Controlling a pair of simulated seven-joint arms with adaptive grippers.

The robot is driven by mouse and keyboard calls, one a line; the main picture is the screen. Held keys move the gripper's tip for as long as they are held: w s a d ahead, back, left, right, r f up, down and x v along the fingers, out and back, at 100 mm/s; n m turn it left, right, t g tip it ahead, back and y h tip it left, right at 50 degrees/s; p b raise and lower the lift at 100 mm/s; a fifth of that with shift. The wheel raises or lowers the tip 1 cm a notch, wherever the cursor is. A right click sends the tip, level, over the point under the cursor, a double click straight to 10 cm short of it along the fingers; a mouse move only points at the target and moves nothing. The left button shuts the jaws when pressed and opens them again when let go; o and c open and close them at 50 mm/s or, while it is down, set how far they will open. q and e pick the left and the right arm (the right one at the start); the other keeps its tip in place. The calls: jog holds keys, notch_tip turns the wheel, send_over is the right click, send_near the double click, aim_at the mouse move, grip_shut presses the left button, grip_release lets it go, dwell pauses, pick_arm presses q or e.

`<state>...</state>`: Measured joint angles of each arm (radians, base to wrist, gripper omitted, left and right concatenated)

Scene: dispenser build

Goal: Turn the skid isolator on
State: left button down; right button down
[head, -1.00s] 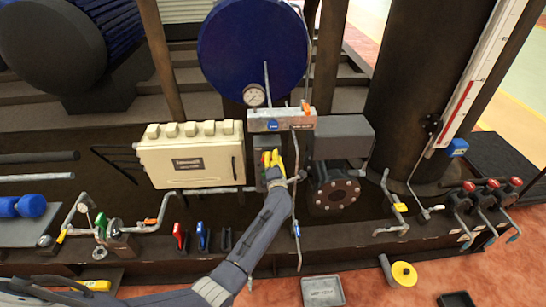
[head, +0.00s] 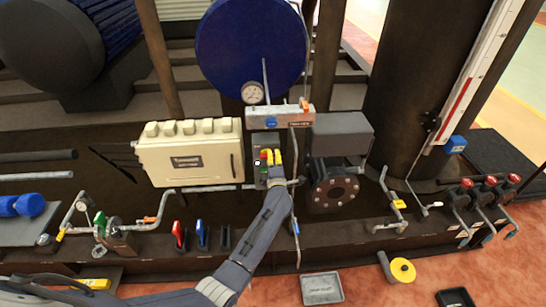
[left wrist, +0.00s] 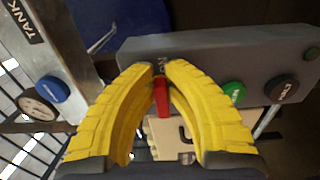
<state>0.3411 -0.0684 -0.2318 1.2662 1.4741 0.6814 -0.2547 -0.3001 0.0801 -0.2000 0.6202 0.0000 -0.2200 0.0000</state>
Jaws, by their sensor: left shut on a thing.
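The skid isolator is a red handle (left wrist: 161,98) on a grey control box (left wrist: 205,52), which stands upright mid-skid in the head view (head: 258,141). My left gripper (head: 270,156) is at the front of this box. In the left wrist view its yellow fingers (left wrist: 163,72) are shut on the red handle, one on each side. The handle points down the picture, roughly across the box's long side. A green button (left wrist: 233,92) and a black knob (left wrist: 282,88) sit on the same face. The label by the handle is mostly hidden by the fingers. My right gripper is not in view.
A cream junction box (head: 190,158) stands left of the control box. A grey unit with a round flange (head: 335,190) is close on the right. A pressure gauge (head: 252,93) and a metal header (head: 280,118) are just above. A grey tray (head: 322,288) lies on the floor.

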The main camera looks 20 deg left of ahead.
pick_arm(q)
jog(key=c, duration=1.4)
grip_release()
jog(key=v, duration=1.2)
